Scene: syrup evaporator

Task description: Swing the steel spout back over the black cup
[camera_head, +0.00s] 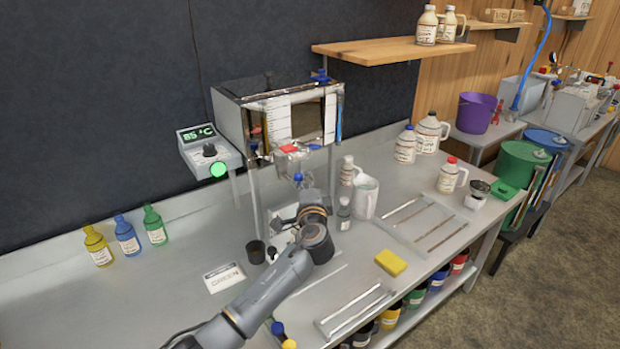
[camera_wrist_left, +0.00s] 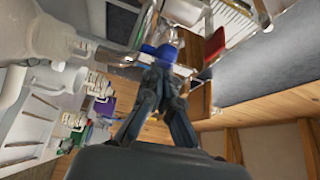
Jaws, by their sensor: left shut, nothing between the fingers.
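The black cup (camera_head: 255,252) stands upright on the steel bench, left of my left gripper. My left gripper (camera_head: 302,190) is under the front of the raised evaporator tank (camera_head: 270,125), fingers together and empty. Its fingertips are close to a blue knob (camera_head: 298,177), which also shows just past the tips in the left wrist view (camera_wrist_left: 160,51). I cannot tell if they touch it. Steel fittings (camera_head: 284,168) hang under the tank near a red handle (camera_head: 289,149); which of them is the spout is unclear, and my gripper hides part of this area. My right gripper is not in view.
A control box (camera_head: 209,150) reading 85 °C is left of the tank. A white pitcher (camera_head: 365,198) and small bottles stand right of the gripper. A yellow sponge (camera_head: 391,262) is at right. The left bench is mostly clear.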

